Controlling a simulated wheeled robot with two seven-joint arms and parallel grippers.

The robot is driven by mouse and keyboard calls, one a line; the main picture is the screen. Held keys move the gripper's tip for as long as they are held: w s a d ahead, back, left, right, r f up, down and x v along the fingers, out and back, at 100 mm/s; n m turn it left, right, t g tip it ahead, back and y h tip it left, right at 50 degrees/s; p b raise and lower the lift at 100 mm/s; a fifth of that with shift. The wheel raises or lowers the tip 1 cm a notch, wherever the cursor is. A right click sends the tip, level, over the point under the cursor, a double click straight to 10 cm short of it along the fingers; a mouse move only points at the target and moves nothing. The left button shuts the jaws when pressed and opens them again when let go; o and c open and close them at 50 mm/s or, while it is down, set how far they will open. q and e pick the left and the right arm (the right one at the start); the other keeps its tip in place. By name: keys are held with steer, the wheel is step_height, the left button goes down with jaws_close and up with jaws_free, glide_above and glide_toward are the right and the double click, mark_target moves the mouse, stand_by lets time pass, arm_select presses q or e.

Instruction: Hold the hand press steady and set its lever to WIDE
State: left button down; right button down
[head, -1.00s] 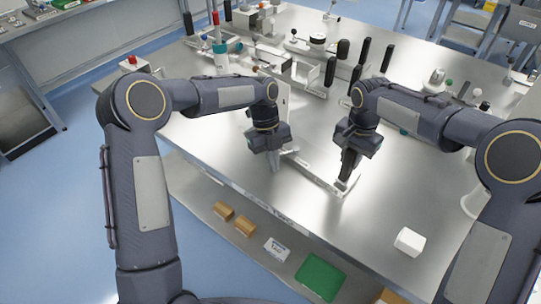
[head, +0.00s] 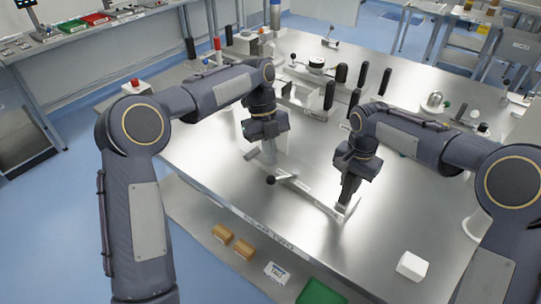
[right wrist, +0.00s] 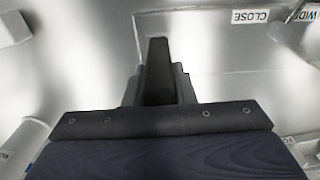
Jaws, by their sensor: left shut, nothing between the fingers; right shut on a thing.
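The hand press (head: 302,184) is a long pale metal piece lying on the steel table near its front edge. A lever with a black ball knob (head: 270,180) shows at its left part. My left gripper (head: 267,156) is shut and empty, just behind the knob and apart from it in the picture. My right gripper (head: 345,203) is shut on the right end of the hand press. In the right wrist view, a CLOSE label (right wrist: 250,16) and a partly cut-off WIDE label (right wrist: 313,15) show. The lever's exact setting cannot be told.
A white block (head: 411,266) stands at the table's front right. Several black upright handles and a metal fixture (head: 306,98) stand behind the arms. A lower shelf in front holds wooden blocks (head: 244,249) and a green tray (head: 322,293). The table between white block and press is clear.

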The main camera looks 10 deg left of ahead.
steer(key=shift+s+f, duration=0.15)
steer(key=shift+f, duration=0.05)
stand_by(0.6)
steer(key=c, duration=1.1)
jaws_free()
steer(key=shift+r+p, duration=0.15)
steer(key=shift+p, duration=0.15)
steer(key=shift+r, duration=0.1)
step_height(320, 180, up, 12)
steer(key=shift+f, duration=0.1)
